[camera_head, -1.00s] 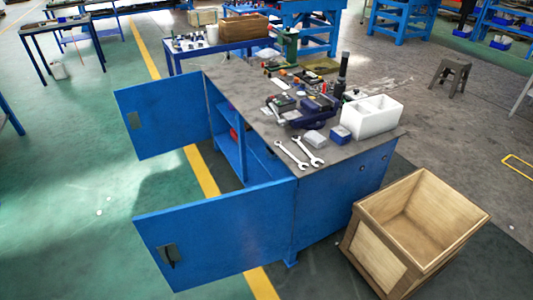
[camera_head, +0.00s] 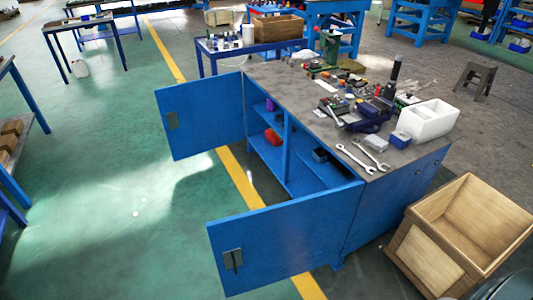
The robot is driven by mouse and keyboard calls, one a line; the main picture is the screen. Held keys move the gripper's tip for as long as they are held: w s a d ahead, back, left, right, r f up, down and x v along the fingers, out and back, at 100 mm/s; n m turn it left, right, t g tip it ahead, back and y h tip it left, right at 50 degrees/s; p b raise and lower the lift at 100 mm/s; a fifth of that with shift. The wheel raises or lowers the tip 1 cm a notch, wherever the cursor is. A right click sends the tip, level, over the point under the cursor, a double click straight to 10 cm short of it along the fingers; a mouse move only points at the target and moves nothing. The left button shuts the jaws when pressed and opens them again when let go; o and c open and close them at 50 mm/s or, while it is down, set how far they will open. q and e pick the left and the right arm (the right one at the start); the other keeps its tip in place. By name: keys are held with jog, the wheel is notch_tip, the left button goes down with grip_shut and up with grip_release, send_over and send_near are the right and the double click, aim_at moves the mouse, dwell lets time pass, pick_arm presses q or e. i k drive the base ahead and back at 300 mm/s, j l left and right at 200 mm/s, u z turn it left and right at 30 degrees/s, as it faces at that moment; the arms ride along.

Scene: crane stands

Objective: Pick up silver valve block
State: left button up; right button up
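A blue workbench cabinet (camera_head: 350,225) with a grey top stands right of the middle, with both doors open. A small silver-grey block (camera_head: 372,141) lies on the top near its front edge, behind two wrenches (camera_head: 356,160). It may be the silver valve block, but it is too small to be sure. A small blue box with a pale top (camera_head: 400,139) sits to its right. Neither of my grippers is in view.
A white divided bin (camera_head: 428,122) and cluttered tools are on the bench top. A wooden crate (camera_head: 430,258) stands on the floor at the right. The cabinet doors (camera_head: 262,246) jut out to the left.

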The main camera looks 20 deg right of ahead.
aim_at(318, 155)
jog(key=i+j+u, duration=0.95)
jog(key=i+j+z, duration=0.3)
jog(key=i, duration=0.2)
jog(key=i+j+z, duration=0.2)
jog(key=i+z, duration=0.15)
jog(key=i, duration=0.15)
jog(key=i+z, duration=0.25)
jog(key=z, duration=0.2)
jog(key=i+z, duration=0.2)
jog(key=z, duration=0.25)
jog(key=i+j+z, duration=0.1)
jog(key=i+z, duration=0.15)
jog(key=z, duration=0.15)
jog(key=i+j+z, duration=0.2)
jog(key=z, duration=0.25)
jog(key=i+j+z, duration=0.15)
jog(key=z, duration=0.3)
